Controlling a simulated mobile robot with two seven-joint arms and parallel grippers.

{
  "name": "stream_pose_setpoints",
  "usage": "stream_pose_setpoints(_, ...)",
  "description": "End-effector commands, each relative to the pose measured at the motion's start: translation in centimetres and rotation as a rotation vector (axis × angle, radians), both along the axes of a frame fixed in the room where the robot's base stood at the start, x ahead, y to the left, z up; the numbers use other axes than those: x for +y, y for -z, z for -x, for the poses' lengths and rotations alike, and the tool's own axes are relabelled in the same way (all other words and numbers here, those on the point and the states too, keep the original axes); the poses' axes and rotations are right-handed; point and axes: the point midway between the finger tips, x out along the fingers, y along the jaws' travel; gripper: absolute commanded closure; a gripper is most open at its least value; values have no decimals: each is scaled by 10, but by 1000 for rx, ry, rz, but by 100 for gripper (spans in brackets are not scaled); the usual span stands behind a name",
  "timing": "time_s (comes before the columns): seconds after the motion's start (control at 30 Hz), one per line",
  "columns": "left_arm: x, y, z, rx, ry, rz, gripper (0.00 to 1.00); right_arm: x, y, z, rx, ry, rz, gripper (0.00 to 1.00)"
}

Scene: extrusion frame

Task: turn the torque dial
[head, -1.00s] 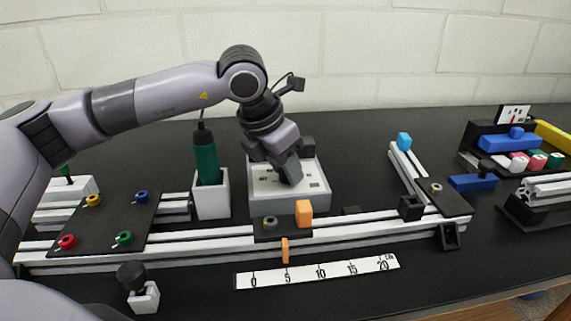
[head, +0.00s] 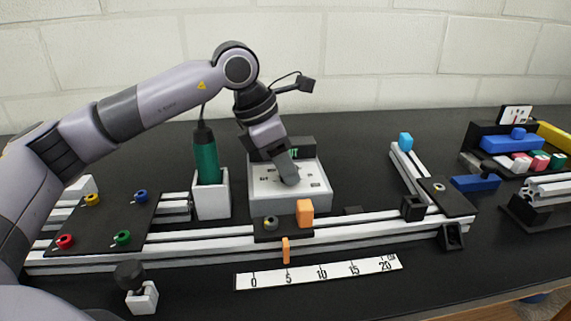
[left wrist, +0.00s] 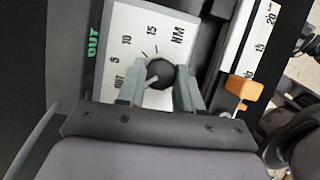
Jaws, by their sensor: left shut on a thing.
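The torque dial is a dark round knob (left wrist: 160,74) with a pale pointer, on a white plate marked 5, 10, 15 and NM in the left wrist view. My left gripper (left wrist: 160,82) has one finger on each side of the knob and is shut on it. In the head view my left gripper (head: 289,180) reaches down onto the grey torque box (head: 315,203) and hides the dial. The pointer appears to aim toward the low end of the scale, near the OUT mark. My right gripper does not show.
A green screwdriver (head: 207,160) stands in a white holder (head: 212,200) left of the box. A rail (head: 350,232) with an orange block (head: 305,212) runs in front. A white ruler (head: 320,272) lies nearer. A dark display with green lettering (left wrist: 93,42) is beside the dial plate.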

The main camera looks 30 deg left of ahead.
Motion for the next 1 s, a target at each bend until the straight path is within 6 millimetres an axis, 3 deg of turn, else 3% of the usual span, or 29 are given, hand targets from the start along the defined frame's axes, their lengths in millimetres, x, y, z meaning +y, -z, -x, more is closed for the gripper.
stream_pose_setpoints(0.3, 0, -2, -1, -3, 120, 2, 95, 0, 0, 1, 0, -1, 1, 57)
stream_pose_setpoints(0.8, 0, -2, -2, -5, 140, 3, 95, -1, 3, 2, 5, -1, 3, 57)
stream_pose_setpoints(0.83, 0, -2, -2, -5, 140, 3, 58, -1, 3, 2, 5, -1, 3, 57)
stream_pose_setpoints(0.9, 0, -2, -1, -5, 140, 3, 39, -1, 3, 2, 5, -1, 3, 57)
stream_pose_setpoints(1.0, 0, -1, -1, -3, 140, 1, 39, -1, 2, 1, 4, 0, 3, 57)
